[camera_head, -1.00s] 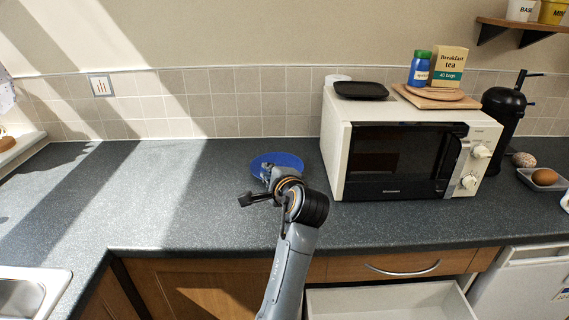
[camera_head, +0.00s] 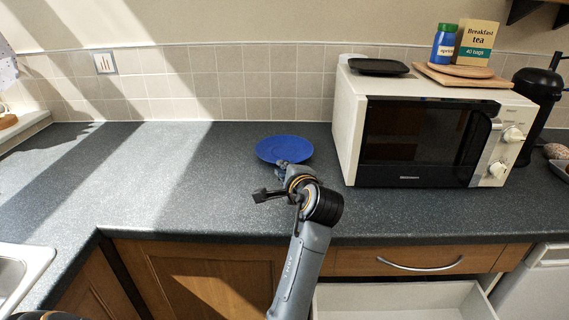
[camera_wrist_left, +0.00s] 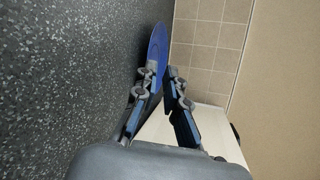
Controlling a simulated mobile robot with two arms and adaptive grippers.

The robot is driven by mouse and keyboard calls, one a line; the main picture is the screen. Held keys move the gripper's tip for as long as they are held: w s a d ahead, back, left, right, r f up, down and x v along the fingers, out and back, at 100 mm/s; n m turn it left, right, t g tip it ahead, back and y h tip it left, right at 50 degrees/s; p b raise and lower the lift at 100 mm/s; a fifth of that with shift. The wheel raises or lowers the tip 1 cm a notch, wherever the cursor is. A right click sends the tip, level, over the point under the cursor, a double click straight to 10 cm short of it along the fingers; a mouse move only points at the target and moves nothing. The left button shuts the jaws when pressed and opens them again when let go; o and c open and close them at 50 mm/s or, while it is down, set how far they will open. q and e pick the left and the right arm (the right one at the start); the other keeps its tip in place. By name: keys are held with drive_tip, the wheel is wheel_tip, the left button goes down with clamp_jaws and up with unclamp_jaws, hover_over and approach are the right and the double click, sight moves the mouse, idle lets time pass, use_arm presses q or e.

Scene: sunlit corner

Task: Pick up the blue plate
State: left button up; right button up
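The blue plate (camera_head: 284,147) lies on the dark speckled counter, left of the microwave. My left gripper (camera_head: 281,167) is at the plate's near edge and overlaps a small part of it in the head view. In the left wrist view, the plate (camera_wrist_left: 157,42) shows nearly edge-on just beyond and between the fingertips. The two fingers (camera_wrist_left: 163,76) stand apart with a gap between them. I cannot tell whether either finger touches the rim. My right gripper is not in view.
A white microwave (camera_head: 430,140) stands right of the plate, with a dark tray (camera_head: 378,67) and boards on top. The counter (camera_head: 200,180) to the left is clear. A drawer (camera_head: 405,300) stands open below. The tiled wall (camera_head: 240,85) is behind.

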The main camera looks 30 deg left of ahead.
use_arm(q)
wheel_tip(320, 180, down, 2)
drive_tip(key=shift+b, duration=0.5)
approach(270, 162)
drive_tip(key=x, duration=0.3)
drive_tip(key=shift+s+a+r, duration=0.1)
drive_tip(key=shift+a, duration=0.15)
drive_tip(key=shift+x, duration=2.95)
drive_tip(key=shift+d, duration=0.1)
clamp_jaws()
